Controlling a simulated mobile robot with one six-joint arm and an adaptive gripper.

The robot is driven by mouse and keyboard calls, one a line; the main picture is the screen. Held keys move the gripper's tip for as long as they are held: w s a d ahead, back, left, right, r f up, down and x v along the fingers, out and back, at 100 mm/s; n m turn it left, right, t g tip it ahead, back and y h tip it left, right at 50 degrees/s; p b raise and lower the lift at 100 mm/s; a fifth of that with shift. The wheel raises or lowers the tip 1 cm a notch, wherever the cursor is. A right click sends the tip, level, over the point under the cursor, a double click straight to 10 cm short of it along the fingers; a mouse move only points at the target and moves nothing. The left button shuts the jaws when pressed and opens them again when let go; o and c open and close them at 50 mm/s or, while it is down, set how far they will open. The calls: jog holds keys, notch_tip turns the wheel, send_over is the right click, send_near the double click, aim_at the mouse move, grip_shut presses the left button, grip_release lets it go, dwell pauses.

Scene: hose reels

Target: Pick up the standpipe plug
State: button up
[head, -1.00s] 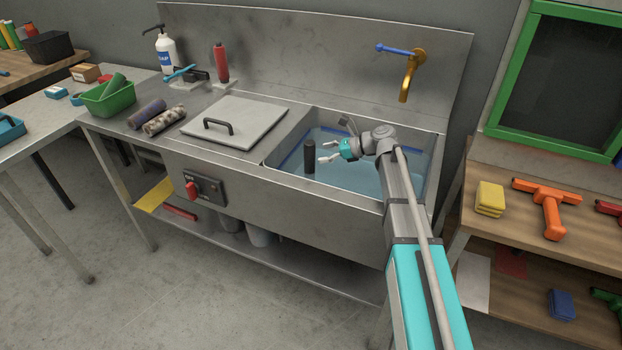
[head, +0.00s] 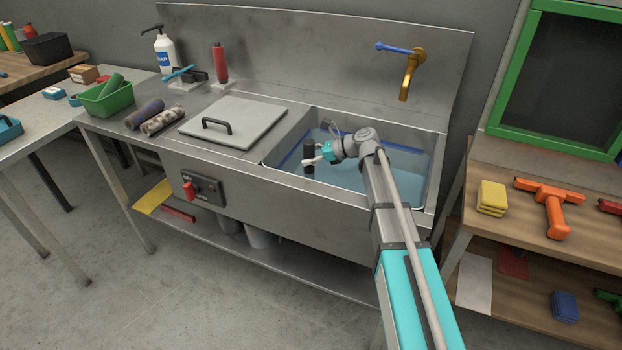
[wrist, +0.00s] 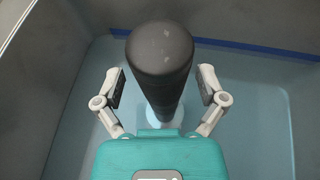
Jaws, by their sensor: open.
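The standpipe plug (head: 308,153) is a dark, upright cylinder standing in the water of the sink basin (head: 420,143). In the wrist view the plug (wrist: 160,62) rises between the two fingers, its rounded top toward the camera and its lower end in the water. My gripper (head: 312,160) is at the plug in the head view and partly covers it. In the wrist view my gripper (wrist: 160,90) is open, one finger on each side of the plug, with a visible gap on both sides.
The basin walls enclose the arm's end. A grey lid with a handle (head: 233,122) lies left of the basin. A brass tap (head: 408,78) with a blue lever is on the backsplash. A table with an orange squeegee-like tool (head: 548,205) stands at the right.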

grip_shut()
dwell(0.5)
jog(key=shift+r, duration=0.15)
notch_tip(320, 180, up, 10)
jog(key=p, duration=1)
dwell(0.7)
